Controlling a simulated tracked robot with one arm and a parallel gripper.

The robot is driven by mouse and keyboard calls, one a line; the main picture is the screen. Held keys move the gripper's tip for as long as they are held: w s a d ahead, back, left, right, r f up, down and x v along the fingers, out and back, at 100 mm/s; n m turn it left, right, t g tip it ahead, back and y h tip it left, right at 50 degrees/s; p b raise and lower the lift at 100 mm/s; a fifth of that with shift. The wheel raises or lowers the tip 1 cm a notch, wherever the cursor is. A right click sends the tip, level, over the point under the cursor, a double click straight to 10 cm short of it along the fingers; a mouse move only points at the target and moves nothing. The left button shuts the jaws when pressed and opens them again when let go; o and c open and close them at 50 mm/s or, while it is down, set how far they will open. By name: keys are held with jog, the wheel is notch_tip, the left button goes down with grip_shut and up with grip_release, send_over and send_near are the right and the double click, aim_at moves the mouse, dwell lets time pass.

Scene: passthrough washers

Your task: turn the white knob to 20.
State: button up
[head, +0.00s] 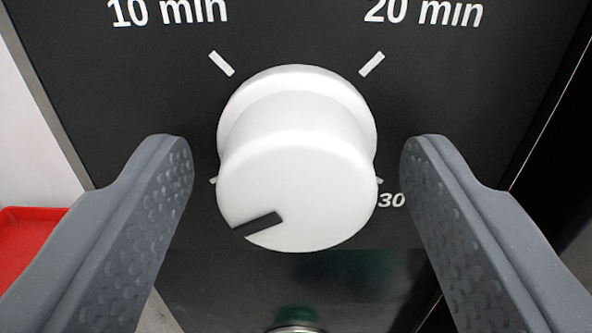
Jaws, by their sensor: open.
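The white knob (297,165) sits on a black panel in the middle of the head view. Its dark pointer mark (257,223) points to the lower left, away from the 20 min label (423,12) at the upper right. A white tick (372,64) lies below that label. My gripper (297,160) is open, with one grey finger on each side of the knob. Gaps show between both fingers and the knob in the picture. The lower panel behind the knob is partly hidden.
The black panel (300,40) also bears a 10 min label (167,12) with a tick at the upper left, and a 30 label (391,200) at the right. A red object (28,245) lies at the left edge. A round metal part (297,329) shows at the bottom.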

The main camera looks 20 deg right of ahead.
jog(key=c, duration=0.8)
jog(key=shift+c, duration=0.2)
jog(key=shift+f, duration=0.1)
